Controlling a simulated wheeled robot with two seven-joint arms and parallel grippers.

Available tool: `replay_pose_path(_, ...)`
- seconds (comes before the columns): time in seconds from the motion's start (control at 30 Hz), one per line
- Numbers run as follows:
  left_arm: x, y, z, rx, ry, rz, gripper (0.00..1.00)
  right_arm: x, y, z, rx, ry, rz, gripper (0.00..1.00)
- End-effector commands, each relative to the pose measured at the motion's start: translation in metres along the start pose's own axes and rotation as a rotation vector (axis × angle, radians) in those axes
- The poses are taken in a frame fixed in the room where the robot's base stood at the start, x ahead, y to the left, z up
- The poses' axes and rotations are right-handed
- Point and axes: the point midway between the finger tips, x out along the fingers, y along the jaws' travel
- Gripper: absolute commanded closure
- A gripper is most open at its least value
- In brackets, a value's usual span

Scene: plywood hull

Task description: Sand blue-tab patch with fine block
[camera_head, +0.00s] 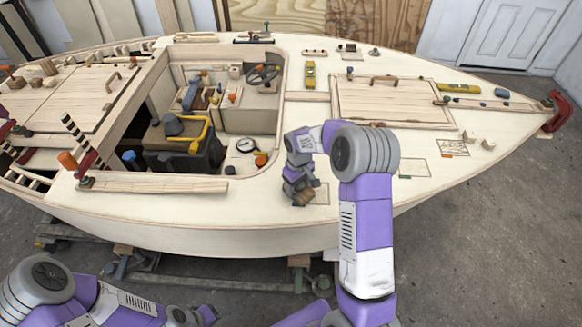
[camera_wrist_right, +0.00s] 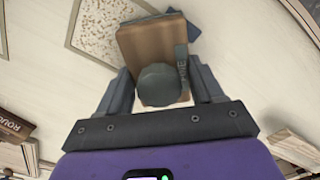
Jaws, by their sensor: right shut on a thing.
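My right gripper (camera_head: 299,190) is over the near side deck. In the right wrist view it (camera_wrist_right: 162,88) is shut on a brown sanding block (camera_wrist_right: 148,42) by its round grey knob. A small label on the block reads "INE", partly hidden. A dark blue piece (camera_wrist_right: 182,30) shows just beyond the block; I cannot tell if it is the patch's tab. A speckled outlined patch (camera_wrist_right: 97,40) lies to the left. In the head view an outlined patch (camera_head: 321,193) shows beside the gripper. Whether the block touches the deck is unclear.
A block lettered "ROUG" (camera_wrist_right: 16,122) lies at the left of the wrist view. Other outlined patches (camera_head: 413,167) and an orange-tabbed one (camera_head: 454,148) lie to the right. The open cockpit holds a black toolbox (camera_head: 190,155). A gauge (camera_head: 246,146) sits near its edge.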

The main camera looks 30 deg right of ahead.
Motion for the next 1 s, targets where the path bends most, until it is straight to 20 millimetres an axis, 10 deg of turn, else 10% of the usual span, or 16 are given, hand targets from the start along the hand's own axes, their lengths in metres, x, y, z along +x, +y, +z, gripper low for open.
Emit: replay_pose_path(1.0, -0.051, 0.019, 0.002, 0.0, 0.0, 0.0, 0.3, -0.083, -0.01, -0.003, 0.005, 0.001, 0.0, 0.82)
